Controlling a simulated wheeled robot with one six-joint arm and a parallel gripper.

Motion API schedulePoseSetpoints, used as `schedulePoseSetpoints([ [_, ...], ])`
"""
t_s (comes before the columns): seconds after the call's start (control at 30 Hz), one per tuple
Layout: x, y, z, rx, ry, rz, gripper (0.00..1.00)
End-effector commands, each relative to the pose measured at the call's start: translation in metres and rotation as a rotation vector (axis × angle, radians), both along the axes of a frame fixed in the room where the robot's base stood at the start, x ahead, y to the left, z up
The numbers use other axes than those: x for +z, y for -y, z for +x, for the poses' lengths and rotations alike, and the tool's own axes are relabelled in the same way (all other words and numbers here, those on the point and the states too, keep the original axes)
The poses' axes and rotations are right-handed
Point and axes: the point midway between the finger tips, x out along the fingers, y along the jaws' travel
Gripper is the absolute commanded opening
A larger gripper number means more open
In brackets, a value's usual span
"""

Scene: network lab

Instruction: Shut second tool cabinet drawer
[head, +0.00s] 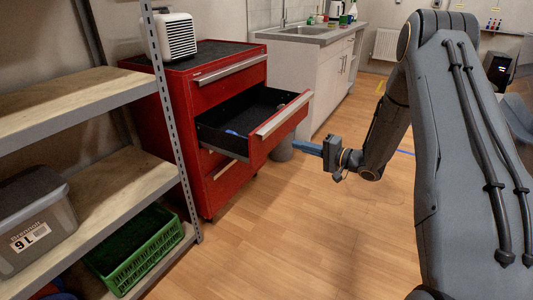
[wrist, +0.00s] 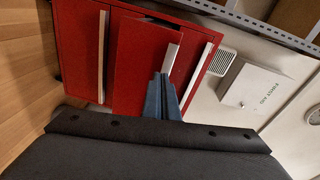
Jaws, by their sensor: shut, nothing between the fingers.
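The red tool cabinet (head: 222,92) stands left of centre in the head view, with a dark top. Its second drawer from the top (head: 262,128) is pulled far out, with a silver handle strip along its front and a small blue item inside. The drawers above and below it look closed. My gripper (head: 296,145) is shut and empty, its blue fingers pointing left toward the open drawer's front. In the wrist view the cabinet (wrist: 80,45) appears turned on its side, and the fingers (wrist: 163,80) reach toward the drawer's handle (wrist: 171,57). I cannot tell whether they touch it.
A metal shelf (head: 165,110) with a grey bin (head: 35,235) and a green crate (head: 130,248) stands at the left. A white heater-like box (head: 175,35) sits on the cabinet. A sink counter (head: 325,60) is behind. The wooden floor (head: 290,225) in front is clear.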

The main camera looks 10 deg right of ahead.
Motion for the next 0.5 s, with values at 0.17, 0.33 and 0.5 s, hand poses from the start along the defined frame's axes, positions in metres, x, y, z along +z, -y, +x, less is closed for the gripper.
schedulePoseSetpoints([
  [0.17,-0.020,-0.001,-0.010,0.081,-0.039,0.132,0.00],
  [0.33,-0.020,-0.013,-0.006,0.096,-0.046,0.152,0.00],
  [0.5,-0.020,-0.037,0.011,0.096,-0.046,0.150,0.00],
])
